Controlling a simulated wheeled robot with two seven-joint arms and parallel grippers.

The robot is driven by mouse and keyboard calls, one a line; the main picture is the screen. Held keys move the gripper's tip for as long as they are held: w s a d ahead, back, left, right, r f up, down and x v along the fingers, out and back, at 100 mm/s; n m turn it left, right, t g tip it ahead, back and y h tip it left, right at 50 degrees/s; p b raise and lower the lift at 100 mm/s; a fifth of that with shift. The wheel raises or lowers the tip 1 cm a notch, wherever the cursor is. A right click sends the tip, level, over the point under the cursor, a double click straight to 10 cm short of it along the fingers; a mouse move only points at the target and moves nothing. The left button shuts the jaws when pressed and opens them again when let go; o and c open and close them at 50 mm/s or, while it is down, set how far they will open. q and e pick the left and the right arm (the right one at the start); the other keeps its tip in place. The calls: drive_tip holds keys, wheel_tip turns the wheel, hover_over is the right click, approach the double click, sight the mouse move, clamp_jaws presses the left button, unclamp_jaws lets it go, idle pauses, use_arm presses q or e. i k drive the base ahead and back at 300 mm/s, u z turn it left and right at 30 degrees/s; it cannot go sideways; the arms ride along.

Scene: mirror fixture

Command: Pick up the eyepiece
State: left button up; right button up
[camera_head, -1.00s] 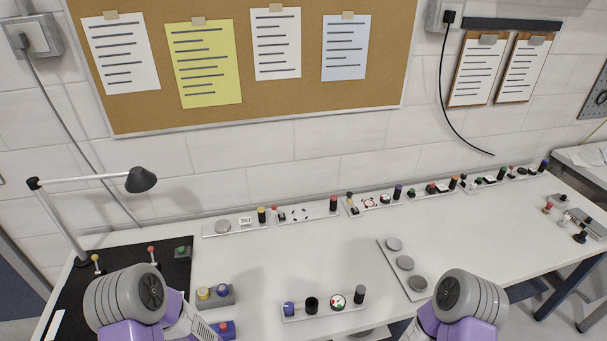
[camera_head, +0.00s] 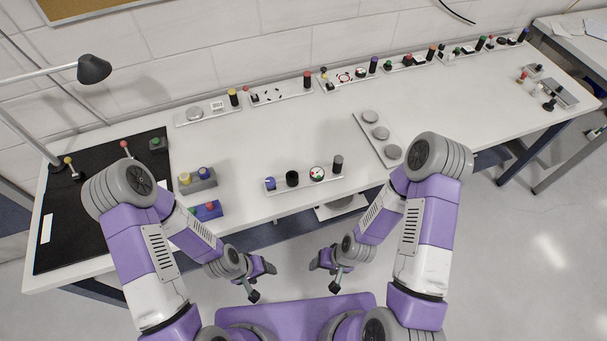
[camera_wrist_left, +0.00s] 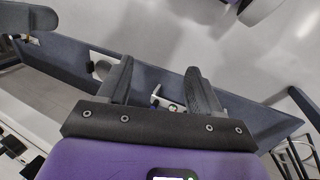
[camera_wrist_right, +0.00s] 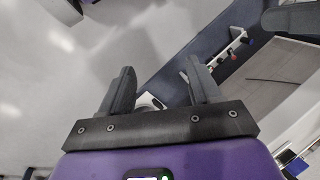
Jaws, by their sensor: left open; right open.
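A pale tray (camera_head: 277,189) at the table's near edge holds a blue-capped piece (camera_head: 270,184), a short black cylinder (camera_head: 292,179), a round dial (camera_head: 317,173) and a taller dark cylinder (camera_head: 337,164). I cannot tell for sure which is the eyepiece; the short black cylinder looks hollow on top. My left gripper (camera_head: 262,281) and right gripper (camera_head: 324,277) hang in front of the table, nearer me than the tray and apart from it. Both are open and empty, and their spread fingers show in the left wrist view (camera_wrist_left: 160,82) and right wrist view (camera_wrist_right: 160,85).
A plate with three grey discs (camera_head: 374,132) lies right of the tray. Two blocks with buttons (camera_head: 197,181) stand left. A black mat (camera_head: 60,215) and lamp (camera_head: 94,68) are at far left. Several small trays line the wall. The middle of the white table is clear.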

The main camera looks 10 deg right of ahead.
sight(185, 177)
drive_tip(key=k, duration=0.5)
drive_tip(key=z, duration=1.5)
drive_tip(key=i, duration=1)
drive_tip(key=u, duration=1.95)
